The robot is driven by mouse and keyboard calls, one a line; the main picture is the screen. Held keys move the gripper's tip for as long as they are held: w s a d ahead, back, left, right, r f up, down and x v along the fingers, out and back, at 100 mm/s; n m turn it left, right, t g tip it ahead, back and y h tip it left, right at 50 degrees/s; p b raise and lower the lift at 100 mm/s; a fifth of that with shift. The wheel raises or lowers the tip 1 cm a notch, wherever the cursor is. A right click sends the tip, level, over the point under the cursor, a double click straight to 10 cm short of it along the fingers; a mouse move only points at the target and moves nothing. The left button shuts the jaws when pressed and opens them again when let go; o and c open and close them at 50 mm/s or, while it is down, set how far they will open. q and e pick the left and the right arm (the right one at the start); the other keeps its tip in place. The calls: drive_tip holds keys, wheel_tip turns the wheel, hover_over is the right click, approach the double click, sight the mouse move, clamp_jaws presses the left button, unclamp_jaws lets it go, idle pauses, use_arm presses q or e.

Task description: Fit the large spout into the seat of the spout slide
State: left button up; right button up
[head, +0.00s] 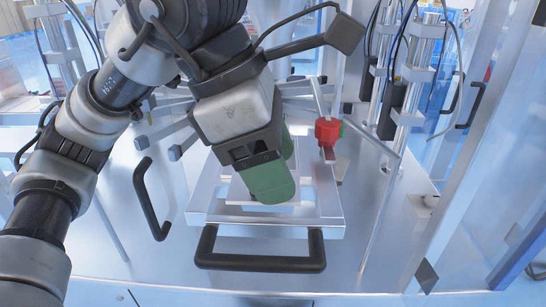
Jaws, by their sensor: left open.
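A silver metal slide (325,213), which looks like the spout slide, lies in the middle with a black handle (262,263) at its front. My left gripper (282,172) reaches down over it from the upper left. Its green fingers are open, one in front of the other, above the slide's pale plate. I cannot make out the large spout. The seat cannot be made out either; the fingers cover part of the slide. My right gripper does not show.
A red part (328,131) on a metal rod stands just right of the fingers. Another black handle (151,199) is at the left. Metal posts (413,85) and clear panels (470,140) stand at the right. The metal deck right of the slide is mostly free.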

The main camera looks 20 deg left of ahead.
use_arm(q)
drive_tip(key=v, duration=1)
drive_tip(key=shift+r+b, duration=0.3)
drive_tip(key=shift+r, duration=0.1)
drive_tip(key=shift+a, duration=0.15)
